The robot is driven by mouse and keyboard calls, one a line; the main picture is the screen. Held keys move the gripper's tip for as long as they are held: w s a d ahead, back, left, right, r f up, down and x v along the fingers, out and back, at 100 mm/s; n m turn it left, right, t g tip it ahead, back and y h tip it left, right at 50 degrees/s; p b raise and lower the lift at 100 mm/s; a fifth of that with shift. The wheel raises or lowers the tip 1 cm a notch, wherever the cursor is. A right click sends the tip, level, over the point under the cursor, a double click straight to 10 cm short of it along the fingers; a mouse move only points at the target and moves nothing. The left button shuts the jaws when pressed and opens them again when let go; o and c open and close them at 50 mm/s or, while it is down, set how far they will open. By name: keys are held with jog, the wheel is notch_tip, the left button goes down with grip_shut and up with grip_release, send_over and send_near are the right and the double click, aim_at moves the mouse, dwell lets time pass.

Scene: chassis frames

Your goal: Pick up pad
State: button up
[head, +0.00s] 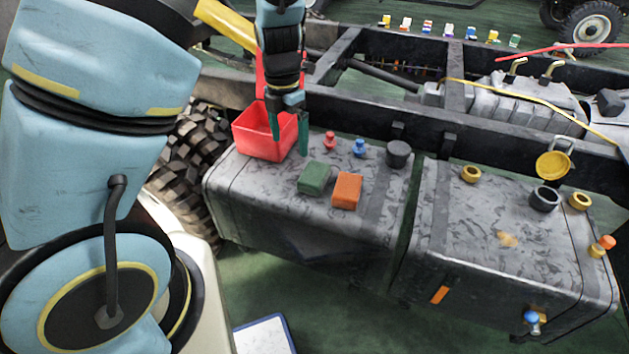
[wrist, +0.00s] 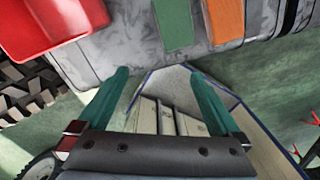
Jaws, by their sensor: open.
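A green pad (head: 314,178) and an orange pad (head: 347,190) lie side by side on top of the grey left tank (head: 255,190). I cannot tell which of them the task means. In the wrist view the green pad (wrist: 173,22) and orange pad (wrist: 225,18) show at the top edge, beyond my fingertips. My gripper (head: 288,128) points down, open, with its green fingers apart. It appears in front of the red bin, to the upper left of the pads. In the wrist view nothing is between the fingers (wrist: 157,75).
An open red bin (head: 251,140) stands on the tank's left end. Red (head: 329,140) and blue (head: 359,147) knobs and a black cap (head: 398,154) stand behind the pads. A dark chassis rail (head: 480,147) runs behind. A blue-edged board (head: 264,336) is below.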

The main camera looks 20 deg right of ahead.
aim_at(314, 172)
jog(key=d+f+n, duration=0.1)
jog(key=d, duration=0.1)
jog(key=d+n, duration=0.2)
jog(key=d+f+n, duration=0.1)
jog(key=shift+s+d+f+t, duration=0.3)
jog(key=shift+s+d+f, duration=0.05)
jog(key=shift+s+d, duration=0.05)
notch_tip(314, 172, down, 5)
jog(key=shift+f+b, duration=0.1)
jog(key=shift+b, duration=0.4)
jog(key=shift+w+d+f, duration=0.1)
jog(key=shift+w+f, duration=0.05)
jog(key=shift+f, duration=1.2)
jog(key=shift+w+d+f, duration=0.1)
jog(key=shift+w+f, duration=0.05)
jog(key=shift+f, duration=1.2)
jog(key=shift+c, duration=0.4)
jog(key=c, duration=1.2)
notch_tip(314, 172, up, 10)
jog(key=shift+r+p, duration=0.1)
jog(key=shift+p, duration=0.25)
jog(key=shift+c, duration=0.2)
